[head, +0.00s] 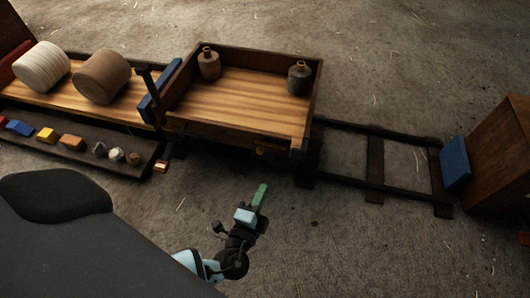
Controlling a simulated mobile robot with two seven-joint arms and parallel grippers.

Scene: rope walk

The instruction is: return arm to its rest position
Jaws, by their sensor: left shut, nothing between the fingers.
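My left gripper (259,197) shows at the lower middle of the head view, over bare ground in front of the wooden cart. Its green fingers are together and hold nothing. It is apart from the cart and the rails. My left arm comes in from the bottom left. My right gripper does not show.
The wooden cart (236,128) holds a brown bottle (209,64) and a dark bottle (299,78). Dark rails (375,165) run right to a blue pad (455,163). Two drums (41,66) (102,77) and a tray (88,161) of small blocks and stones are left.

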